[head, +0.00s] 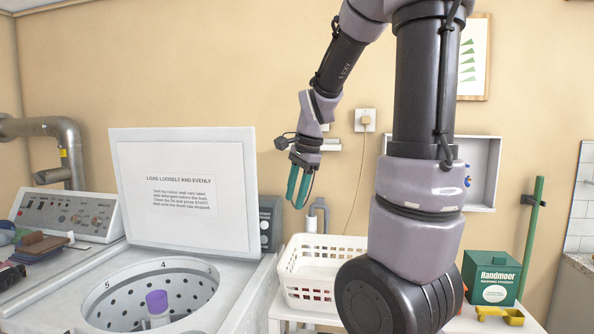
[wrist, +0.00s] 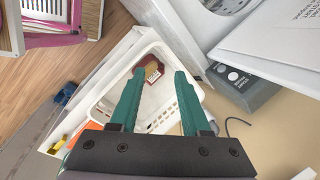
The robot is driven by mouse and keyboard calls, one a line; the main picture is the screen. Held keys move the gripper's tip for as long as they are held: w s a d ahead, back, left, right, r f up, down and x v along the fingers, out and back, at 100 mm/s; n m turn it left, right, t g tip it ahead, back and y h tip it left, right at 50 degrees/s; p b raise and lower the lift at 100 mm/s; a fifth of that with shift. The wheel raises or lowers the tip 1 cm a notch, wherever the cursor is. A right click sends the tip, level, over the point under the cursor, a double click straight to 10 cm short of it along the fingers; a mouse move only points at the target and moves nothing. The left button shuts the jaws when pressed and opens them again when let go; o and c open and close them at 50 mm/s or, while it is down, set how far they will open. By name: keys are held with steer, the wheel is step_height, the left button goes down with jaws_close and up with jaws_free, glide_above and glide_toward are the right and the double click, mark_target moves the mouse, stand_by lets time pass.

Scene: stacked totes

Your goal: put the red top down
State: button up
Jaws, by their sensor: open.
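My gripper (head: 298,187) hangs in the air above the white basket, with its teal fingers apart and nothing seen between them in the head view. In the wrist view, a small red item (wrist: 153,70) with a pale patch shows beyond the fingertips, inside the white basket (wrist: 112,85). It looks like the red top, but its shape is unclear. In the head view the basket (head: 290,276) stands on a white surface right of the washer; only a trace of red shows through its slots.
The washer's lid (head: 185,185) stands open left of my gripper, over a drum with a purple-capped post (head: 157,302). A green box (head: 492,276) and a yellow scoop (head: 499,315) stand at the right. Folded clothes (head: 42,245) lie at far left.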

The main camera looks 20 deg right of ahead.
steer(key=s+a+r+n+t, duration=0.2)
steer(key=s+r+n, duration=0.3)
steer(key=s+n, duration=0.1)
steer(key=s+a+r+n+t, duration=0.2)
steer(key=s+a+r+n, duration=0.1)
steer(key=s+n, duration=0.3)
steer(key=shift+s+a+r+t, duration=0.3)
steer(key=shift+s+a+r, duration=0.05)
steer(key=shift+s+r, duration=0.5)
stand_by(0.4)
